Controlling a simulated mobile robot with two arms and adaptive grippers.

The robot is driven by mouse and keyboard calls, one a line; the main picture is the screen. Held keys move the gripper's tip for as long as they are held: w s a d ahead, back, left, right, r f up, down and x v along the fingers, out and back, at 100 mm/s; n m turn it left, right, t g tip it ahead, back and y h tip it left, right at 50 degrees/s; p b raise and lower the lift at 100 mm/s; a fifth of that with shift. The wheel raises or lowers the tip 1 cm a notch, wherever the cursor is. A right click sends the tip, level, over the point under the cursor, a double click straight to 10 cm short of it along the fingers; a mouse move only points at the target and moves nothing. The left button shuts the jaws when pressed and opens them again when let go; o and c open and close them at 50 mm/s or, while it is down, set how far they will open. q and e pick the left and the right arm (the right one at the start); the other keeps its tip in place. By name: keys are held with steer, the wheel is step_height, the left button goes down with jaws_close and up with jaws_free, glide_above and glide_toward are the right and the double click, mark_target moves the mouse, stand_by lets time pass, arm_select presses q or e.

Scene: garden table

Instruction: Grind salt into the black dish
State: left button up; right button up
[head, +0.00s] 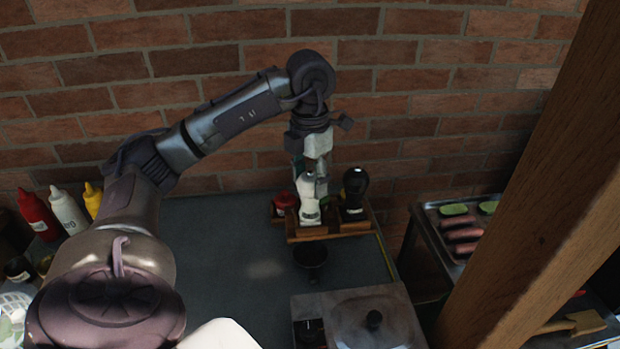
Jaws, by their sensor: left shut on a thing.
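My left gripper (319,183) is at the wooden rack on the grey table, pointing down. It is shut on the white grinder (309,208), likely the salt one, which appears upright at the rack. I cannot tell whether its base touches the rack. A black grinder (354,195) stands upright in the rack just right of it. The small black dish (310,256) sits on the table in front of the rack, apart from the gripper. My right gripper is not in view.
The wooden rack (336,229) also has a red-lidded item (283,203) at its left. Sauce bottles (68,212) stand at the left. A wooden post (545,180) and a grill tray (455,212) are right. The table's middle left is clear.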

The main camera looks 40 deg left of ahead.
mark_target(310, 175)
arm_select(q)
steer(key=o, duration=1.2)
steer(key=shift+r, duration=0.1)
steer(key=shift+r, duration=5.9)
steer(key=shift+f, duration=0.1)
